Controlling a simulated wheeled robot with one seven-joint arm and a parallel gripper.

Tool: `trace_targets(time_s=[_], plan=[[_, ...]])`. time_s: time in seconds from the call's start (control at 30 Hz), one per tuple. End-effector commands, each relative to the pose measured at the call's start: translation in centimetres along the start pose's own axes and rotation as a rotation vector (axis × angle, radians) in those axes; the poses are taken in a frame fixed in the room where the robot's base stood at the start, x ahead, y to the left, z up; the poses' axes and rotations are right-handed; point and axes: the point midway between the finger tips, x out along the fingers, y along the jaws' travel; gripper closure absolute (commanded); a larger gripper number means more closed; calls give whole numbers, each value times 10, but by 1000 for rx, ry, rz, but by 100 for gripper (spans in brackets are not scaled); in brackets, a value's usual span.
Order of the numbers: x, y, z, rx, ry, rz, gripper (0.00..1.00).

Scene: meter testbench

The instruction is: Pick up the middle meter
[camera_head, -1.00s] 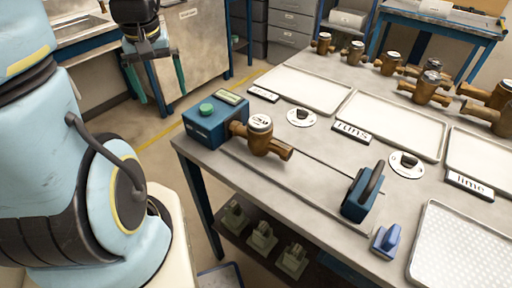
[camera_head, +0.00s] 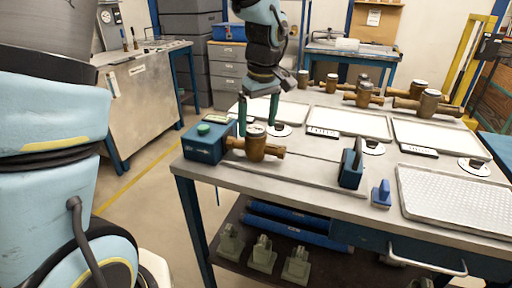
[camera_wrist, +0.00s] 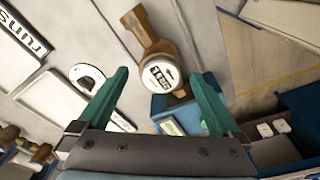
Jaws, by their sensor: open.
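A brass meter (camera_head: 255,147) with a white round dial lies on the near left of the bench, against a blue box (camera_head: 204,144). In the wrist view the same meter (camera_wrist: 146,27) shows its dial between and beyond my fingertips. My gripper (camera_head: 258,118) is open and empty, with green fingers, above and around the line of this meter. I see no contact. Several more brass meters stand at the back, among them a small one (camera_head: 332,83), one near the centre (camera_head: 364,96) and a larger one (camera_head: 428,104). Which is the middle meter I cannot tell.
White trays (camera_head: 350,123) lie behind the front meter, with name plates and round dial plates before them. A blue clamp block (camera_head: 351,168) and a small blue piece (camera_head: 381,194) stand right of it. A perforated tray (camera_head: 455,198) is at the right.

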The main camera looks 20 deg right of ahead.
Motion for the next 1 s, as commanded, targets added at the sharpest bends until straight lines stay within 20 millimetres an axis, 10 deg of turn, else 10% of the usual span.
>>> trace_targets(time_s=[0.8, 1.0], plan=[[59, -2, -3, 1, 0, 1, 0], [59, -1, -3, 1, 0, 1, 22]])
